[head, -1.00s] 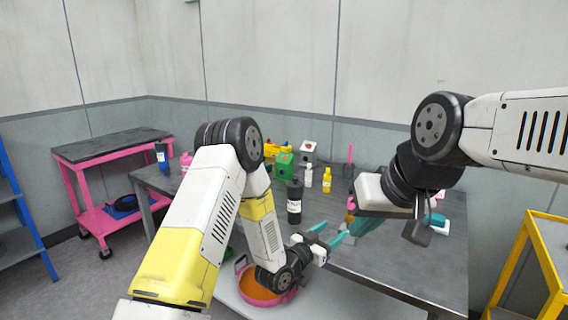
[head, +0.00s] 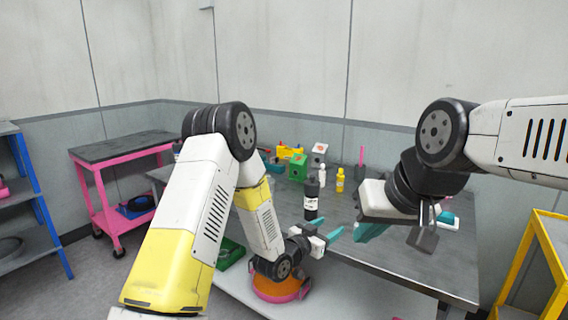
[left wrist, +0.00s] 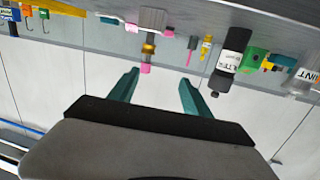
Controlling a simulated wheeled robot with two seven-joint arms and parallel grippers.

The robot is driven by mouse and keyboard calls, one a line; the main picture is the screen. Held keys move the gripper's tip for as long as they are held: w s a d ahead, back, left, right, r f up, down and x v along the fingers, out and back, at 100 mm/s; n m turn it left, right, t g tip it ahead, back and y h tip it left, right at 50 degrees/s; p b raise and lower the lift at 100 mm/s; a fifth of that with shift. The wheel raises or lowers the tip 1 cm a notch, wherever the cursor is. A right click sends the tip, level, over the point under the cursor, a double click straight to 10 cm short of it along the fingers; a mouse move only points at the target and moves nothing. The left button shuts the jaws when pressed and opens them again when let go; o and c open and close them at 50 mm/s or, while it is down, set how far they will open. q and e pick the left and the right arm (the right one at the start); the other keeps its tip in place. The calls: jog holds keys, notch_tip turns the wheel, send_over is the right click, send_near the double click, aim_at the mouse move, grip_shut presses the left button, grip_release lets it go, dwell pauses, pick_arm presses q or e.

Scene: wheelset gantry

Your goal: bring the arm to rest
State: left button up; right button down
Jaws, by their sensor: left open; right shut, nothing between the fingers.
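My left arm comes in from the left, bent at a high elbow, with its forearm hanging down. My left gripper (head: 337,222) is open and empty, at the near edge of the grey workbench (head: 400,262). In the left wrist view its two teal fingers (left wrist: 159,78) stand apart with nothing between them, and the bench items appear upside down beyond. My right arm reaches in from the right over the bench. My right gripper (head: 370,233) is shut and empty, its teal fingers partly hidden by its own wrist.
On the bench stand a dark bottle (head: 312,202), a yellow bottle (head: 340,180) and a green box (head: 297,167). An orange-filled pink bowl (head: 278,290) lies below my left wrist. A pink cart (head: 116,205) and blue shelf (head: 40,205) stand left, a yellow cart (head: 545,240) right.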

pick_arm(q)
jog(key=s+a+r+n+g+y, duration=0.15)
jog(key=a+r+y, duration=0.25)
jog(key=a+r, duration=0.45)
jog(key=s+a+r+n+y, duration=0.35)
jog(key=a+r, duration=0.35)
jog(key=a, duration=0.3)
jog(key=s+a+r+n+g, duration=0.1)
jog(key=s+a, duration=0.2)
jog(key=s, duration=0.5)
jog(key=s+a+r+n+g+y, duration=0.1)
jog(key=s+a+r+g, duration=0.1)
jog(key=s, duration=0.6)
jog(key=s+a+r+n+g, duration=0.1)
jog(key=s+a, duration=0.3)
jog(key=s, duration=0.5)
jog(key=shift+r+g+y, duration=0.25)
jog(key=shift+g+y, duration=0.1)
jog(key=shift+g, duration=0.1)
jog(key=shift+a, duration=0.1)
